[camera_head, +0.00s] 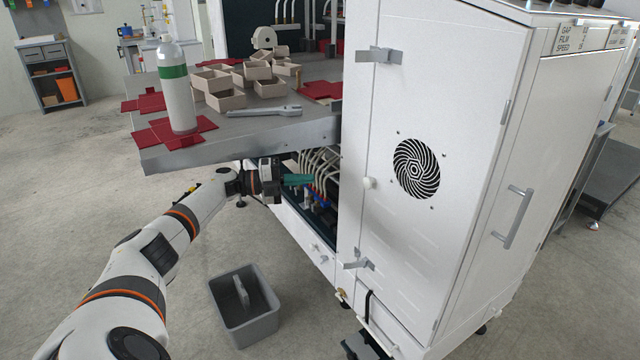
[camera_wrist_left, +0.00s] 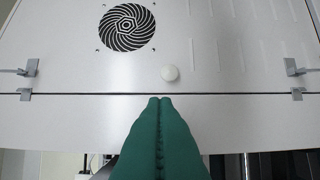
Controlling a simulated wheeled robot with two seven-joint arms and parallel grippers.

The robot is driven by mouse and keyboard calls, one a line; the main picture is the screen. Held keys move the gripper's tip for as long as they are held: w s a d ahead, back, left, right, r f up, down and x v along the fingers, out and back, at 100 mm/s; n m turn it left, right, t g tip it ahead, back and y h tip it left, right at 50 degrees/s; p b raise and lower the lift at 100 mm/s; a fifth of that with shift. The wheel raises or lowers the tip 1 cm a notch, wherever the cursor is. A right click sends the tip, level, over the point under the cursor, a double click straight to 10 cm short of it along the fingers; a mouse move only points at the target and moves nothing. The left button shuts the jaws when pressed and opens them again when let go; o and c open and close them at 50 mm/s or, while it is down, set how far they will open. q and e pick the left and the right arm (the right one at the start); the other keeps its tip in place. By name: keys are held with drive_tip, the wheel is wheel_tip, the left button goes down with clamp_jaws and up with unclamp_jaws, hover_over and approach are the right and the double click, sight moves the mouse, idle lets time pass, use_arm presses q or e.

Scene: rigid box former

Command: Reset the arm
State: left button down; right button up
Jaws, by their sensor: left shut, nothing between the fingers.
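My left gripper (camera_head: 298,180) reaches in from the left, below the table edge and beside the open side of the white machine cabinet (camera_head: 470,130). Its green fingers are closed together with nothing between them, as the left wrist view (camera_wrist_left: 160,102) also shows. My right gripper is in neither view.
A grey bin (camera_head: 262,328) stands on the floor. Hoses (camera_head: 318,165) run under the table.

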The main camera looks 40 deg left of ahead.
use_arm(q)
drive_tip(key=shift+s+a+f, duration=0.1)
drive_tip(key=shift+s+a, duration=0.1)
drive_tip(key=shift+a, duration=0.3)
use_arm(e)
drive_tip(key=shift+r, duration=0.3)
